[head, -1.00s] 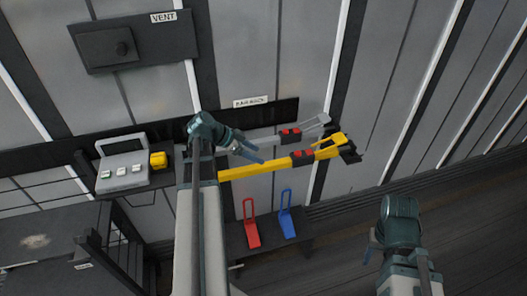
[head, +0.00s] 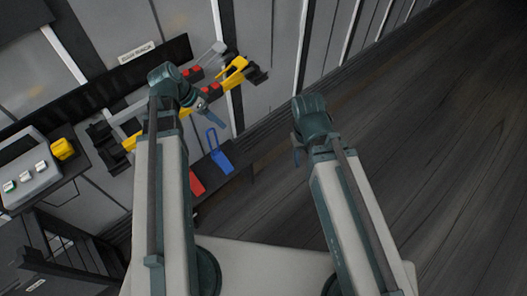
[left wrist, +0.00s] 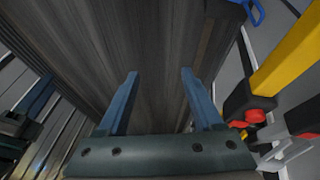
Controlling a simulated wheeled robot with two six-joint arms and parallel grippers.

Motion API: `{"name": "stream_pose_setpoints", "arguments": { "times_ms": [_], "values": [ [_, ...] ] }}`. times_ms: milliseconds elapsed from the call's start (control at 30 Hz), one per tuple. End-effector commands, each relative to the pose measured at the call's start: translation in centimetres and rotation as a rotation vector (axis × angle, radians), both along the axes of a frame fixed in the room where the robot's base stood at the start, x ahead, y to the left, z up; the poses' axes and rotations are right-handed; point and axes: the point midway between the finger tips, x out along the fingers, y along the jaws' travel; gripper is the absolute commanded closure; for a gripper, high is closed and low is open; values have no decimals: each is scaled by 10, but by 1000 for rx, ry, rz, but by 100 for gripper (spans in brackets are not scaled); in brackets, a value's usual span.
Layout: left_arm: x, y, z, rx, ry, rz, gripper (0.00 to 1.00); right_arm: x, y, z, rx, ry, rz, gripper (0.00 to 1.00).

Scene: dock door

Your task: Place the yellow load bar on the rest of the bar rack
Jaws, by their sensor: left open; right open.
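The yellow load bar (head: 206,102) lies along the wall at the upper left of the head view, beside a grey bar (head: 130,113). Black brackets of the bar rack (head: 106,152) show near its left end, and another dark piece is at its right end. My left arm hides its middle, so I cannot tell how it seats. It also shows at the right of the left wrist view (left wrist: 290,58). My left gripper (head: 210,113) is open and empty, in front of and just below the bar. Its fingers (left wrist: 159,75) hold nothing. My right gripper (head: 297,150) is open, farther right, away from the bar.
A red item (head: 196,184) and a blue item (head: 220,160) stand on a low dark bench (head: 238,178) below the bar. A grey control box (head: 28,172) and a yellow block (head: 62,149) are at the left. The wooden floor (head: 430,130) on the right is clear.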

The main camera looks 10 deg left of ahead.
Motion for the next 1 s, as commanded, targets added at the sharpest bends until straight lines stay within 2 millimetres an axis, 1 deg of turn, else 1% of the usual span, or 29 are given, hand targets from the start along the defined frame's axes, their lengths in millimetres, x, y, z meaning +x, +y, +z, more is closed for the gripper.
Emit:
{"name": "stream_pose_setpoints", "arguments": {
  "times_ms": [33,100,200,300,400,500,633,733,1000],
  "values": [
    [-9,-29,-5,34,53,-4,33,0,0,0,0,0,0,50],
    [-20,-58,-10,91,121,17,33,0,0,0,0,0,0,50],
    [-37,-96,-16,183,194,56,33,0,0,0,0,0,0,50],
    [-56,-126,-20,279,238,102,33,0,0,0,0,0,0,50],
    [-72,-149,-21,367,253,150,33,0,0,0,0,0,0,50],
    [-84,-165,-22,432,251,193,33,0,0,0,0,0,0,50],
    [-93,-177,-21,484,240,234,33,0,0,0,0,0,0,50],
    [-96,-180,-20,502,234,249,33,0,0,0,0,0,0,50],
    [-96,-181,-20,504,233,256,33,0,0,0,0,0,0,50]
  ]
}}
